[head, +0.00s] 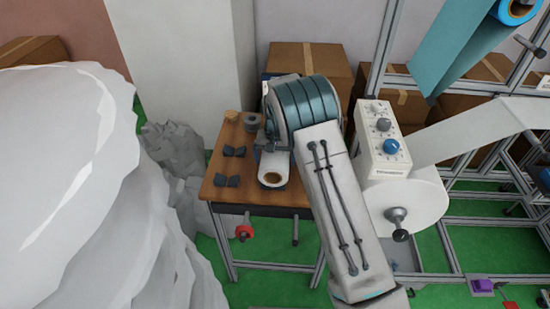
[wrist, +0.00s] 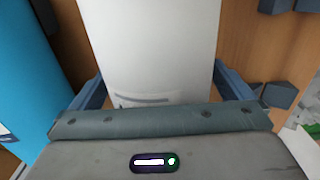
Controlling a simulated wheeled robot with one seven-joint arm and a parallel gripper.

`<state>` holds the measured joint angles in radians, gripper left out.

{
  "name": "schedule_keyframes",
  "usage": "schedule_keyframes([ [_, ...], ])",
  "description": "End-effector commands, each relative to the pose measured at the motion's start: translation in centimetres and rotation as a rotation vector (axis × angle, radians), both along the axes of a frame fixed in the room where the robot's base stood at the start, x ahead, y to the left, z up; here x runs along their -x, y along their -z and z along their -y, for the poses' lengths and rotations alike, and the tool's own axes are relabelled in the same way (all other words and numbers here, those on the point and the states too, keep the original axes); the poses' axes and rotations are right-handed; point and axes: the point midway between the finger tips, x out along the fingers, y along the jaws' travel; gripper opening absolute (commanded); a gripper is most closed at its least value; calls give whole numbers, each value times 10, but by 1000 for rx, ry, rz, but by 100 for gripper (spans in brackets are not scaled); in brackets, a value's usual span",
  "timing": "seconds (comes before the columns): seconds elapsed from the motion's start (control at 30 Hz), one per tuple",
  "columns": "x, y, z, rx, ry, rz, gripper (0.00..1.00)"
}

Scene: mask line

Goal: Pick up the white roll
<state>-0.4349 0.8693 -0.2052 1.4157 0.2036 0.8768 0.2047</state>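The white roll (head: 274,164) lies on the wooden table in the head view, its brown core end facing the front. It fills the upper middle of the wrist view (wrist: 155,45). My gripper (wrist: 160,85) is at the roll, with one blue-grey finger along each side of it. The fingers meet the roll's edges in the picture, but their inner faces are hidden, so I cannot tell whether they press on it. In the head view my arm covers the area to the right of the roll.
The wooden table (head: 262,196) also bears dark small blocks (head: 234,151) and a tape roll (head: 252,121). A blue item (wrist: 30,70) stands close left of my gripper. A white machine with a control box (head: 382,140) is to the right, and a large white heap (head: 70,180) to the left.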

Motion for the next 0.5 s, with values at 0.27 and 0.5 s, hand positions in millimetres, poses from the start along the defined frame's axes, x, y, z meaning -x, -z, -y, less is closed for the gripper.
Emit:
schedule_keyframes([
  [0.27, 0, -1, 0, -1, 0, 1, 53],
  [0.5, -1, -8, -1, -1, -1, 2, 53],
])
